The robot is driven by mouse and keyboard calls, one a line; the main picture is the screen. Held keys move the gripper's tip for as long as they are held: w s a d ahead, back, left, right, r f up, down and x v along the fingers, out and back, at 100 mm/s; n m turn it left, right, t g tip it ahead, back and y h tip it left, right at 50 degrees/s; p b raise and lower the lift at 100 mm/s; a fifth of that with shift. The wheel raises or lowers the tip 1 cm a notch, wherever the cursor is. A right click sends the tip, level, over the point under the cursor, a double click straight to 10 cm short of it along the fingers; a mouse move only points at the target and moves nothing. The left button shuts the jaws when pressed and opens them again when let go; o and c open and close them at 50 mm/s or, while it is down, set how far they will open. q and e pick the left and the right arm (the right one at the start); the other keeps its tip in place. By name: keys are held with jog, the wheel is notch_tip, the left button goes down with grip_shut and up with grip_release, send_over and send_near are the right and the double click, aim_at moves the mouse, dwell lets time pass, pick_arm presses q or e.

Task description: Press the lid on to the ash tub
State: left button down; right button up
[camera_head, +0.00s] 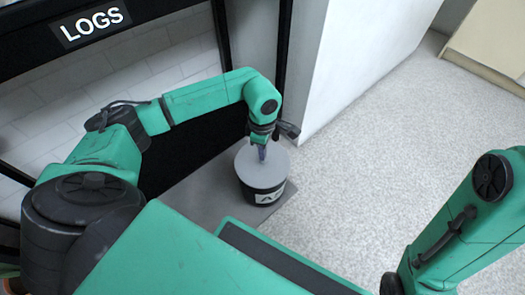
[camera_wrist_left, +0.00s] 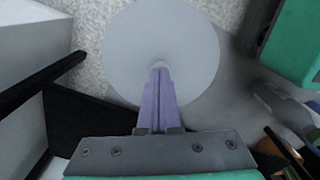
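The ash tub (camera_head: 262,196) is a dark round tub with a white label, partly readable as "AS". It stands upright on a grey plate on the floor. A round light-grey lid (camera_head: 250,165) lies on top of the tub, looking about level; I cannot tell whether it is fully seated. My left gripper (camera_head: 262,153) points down at the lid's middle. In the left wrist view the lid (camera_wrist_left: 190,40) fills the upper middle, and the purple fingers (camera_wrist_left: 159,70) are together with their tips at its centre. A small pale spot shows at the tips. My right gripper is out of view.
The grey plate (camera_head: 196,197) lies beneath the tub, beside a black frame with a "LOGS" sign (camera_head: 90,25). A white wall block (camera_head: 350,60) stands behind. The speckled floor (camera_head: 390,150) to the right is clear.

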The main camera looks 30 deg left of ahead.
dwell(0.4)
pick_arm(q)
jog(key=shift+r+p, duration=1.4)
jog(key=shift+r, duration=0.05)
jog(key=shift+f+b, duration=1.05)
jog(key=shift+f, duration=0.45)
jog(key=shift+f, duration=0.1)
dwell(0.5)
jog(key=shift+r+p, duration=0.45)
jog(key=shift+r, duration=0.05)
jog(key=shift+r+p, duration=0.75)
jog(key=shift+r, duration=0.25)
